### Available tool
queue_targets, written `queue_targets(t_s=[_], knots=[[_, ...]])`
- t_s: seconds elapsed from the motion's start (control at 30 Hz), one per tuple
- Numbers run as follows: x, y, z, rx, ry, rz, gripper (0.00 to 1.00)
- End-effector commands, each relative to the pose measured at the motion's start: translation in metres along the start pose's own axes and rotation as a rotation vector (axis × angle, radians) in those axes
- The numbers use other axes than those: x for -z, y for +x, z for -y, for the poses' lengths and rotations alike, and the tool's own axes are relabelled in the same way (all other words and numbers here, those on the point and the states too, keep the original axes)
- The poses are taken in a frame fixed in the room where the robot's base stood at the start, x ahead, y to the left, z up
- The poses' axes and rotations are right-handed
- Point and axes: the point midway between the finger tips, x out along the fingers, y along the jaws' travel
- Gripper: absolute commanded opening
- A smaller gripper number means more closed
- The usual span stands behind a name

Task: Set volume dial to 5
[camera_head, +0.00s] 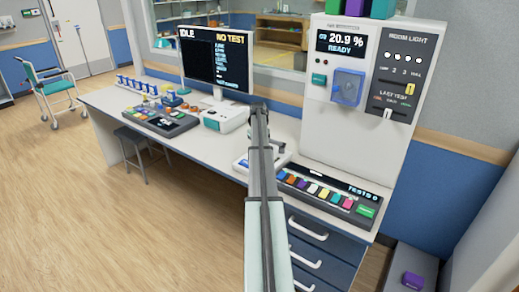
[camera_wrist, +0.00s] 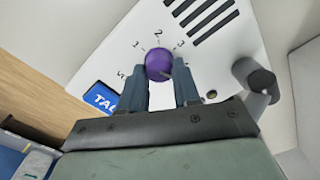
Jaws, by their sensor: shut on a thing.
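The purple round volume dial (camera_wrist: 158,62) sits on a white sloped panel (camera_wrist: 118,42) in the wrist view. The marks 1, 2 and 3 show around its upper side, and a mark like an S or 5 shows at its left; I cannot read where the dial points. My gripper (camera_wrist: 159,81) has one dark finger on each side of the dial and is shut on it. The right finger covers part of the scale. In the head view my arm hides the dial and the fingertips.
In the head view, a panel of coloured keys (camera_head: 322,193) lies to the right, and a monitor (camera_head: 216,62) stands behind.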

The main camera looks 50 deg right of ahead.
Motion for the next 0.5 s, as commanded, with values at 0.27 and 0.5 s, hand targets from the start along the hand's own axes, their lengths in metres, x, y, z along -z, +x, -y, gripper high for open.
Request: queue_targets(t_s=[0.27,0.5], knots=[[-0.0005,-0.0003,-0.0003,0.001,0.144,-0.005,0.01],[-0.0006,-0.0004,-0.0005,0.001,0.198,-0.007,0.01]])
